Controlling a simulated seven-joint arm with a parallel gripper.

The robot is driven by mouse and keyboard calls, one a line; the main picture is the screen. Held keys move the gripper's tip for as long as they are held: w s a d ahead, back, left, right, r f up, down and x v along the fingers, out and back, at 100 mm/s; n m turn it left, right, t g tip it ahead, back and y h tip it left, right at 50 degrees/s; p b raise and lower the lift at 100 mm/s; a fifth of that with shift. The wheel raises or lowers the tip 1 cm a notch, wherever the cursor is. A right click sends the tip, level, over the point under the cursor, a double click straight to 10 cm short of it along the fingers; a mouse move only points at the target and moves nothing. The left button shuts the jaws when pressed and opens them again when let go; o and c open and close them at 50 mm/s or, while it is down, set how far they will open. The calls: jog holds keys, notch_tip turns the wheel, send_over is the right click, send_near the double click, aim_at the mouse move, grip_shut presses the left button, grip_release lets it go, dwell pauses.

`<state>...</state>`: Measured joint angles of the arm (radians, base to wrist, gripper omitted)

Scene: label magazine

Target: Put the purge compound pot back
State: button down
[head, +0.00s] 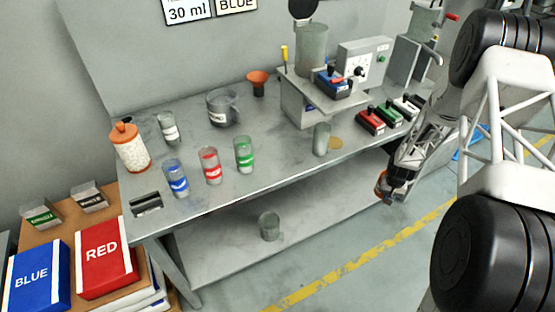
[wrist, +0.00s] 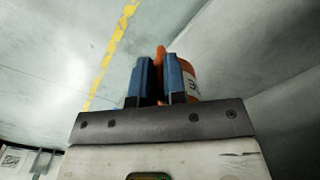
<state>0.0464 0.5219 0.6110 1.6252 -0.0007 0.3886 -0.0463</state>
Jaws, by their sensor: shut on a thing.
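My gripper (wrist: 161,78) is shut, its two blue fingers closed on an upright orange part of an orange pot (wrist: 189,69), which I take as the purge compound pot. The pot's rounded body shows beyond the right finger, with a white label whose lettering is too small to read. In the head view my gripper (head: 386,187) hangs in the air off the bench's front edge, low and to the right. The pot (head: 380,190) shows there only as a small orange patch. Most of it is hidden.
The grey bench (head: 265,140) carries blue (head: 176,178), red (head: 211,166) and green (head: 244,154) banded cups, an orange-lidded jar (head: 131,150), a grey jug (head: 223,108) and an orange funnel (head: 257,83). A machine (head: 300,103) stands at the right. A clear cup (head: 269,226) sits on the lower shelf.

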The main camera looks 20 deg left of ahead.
jog(key=s+a+r+n, duration=0.4)
jog(key=s+a+r, duration=1.1)
jog(key=s+r, duration=0.2)
jog(key=s+a+r+n, duration=0.5)
jog(key=s+a+r, duration=1)
jog(key=s+r, duration=0.2)
notch_tip(320, 180, up, 2)
jog(key=shift+a, duration=0.25)
dwell(0.4)
jog(key=w+a+f, duration=0.1)
jog(key=w+a, duration=0.7)
jog(key=w, duration=0.5)
jog(key=shift+w+f, duration=0.3)
jog(key=shift+w, duration=0.1)
jog(key=shift+a, duration=0.1)
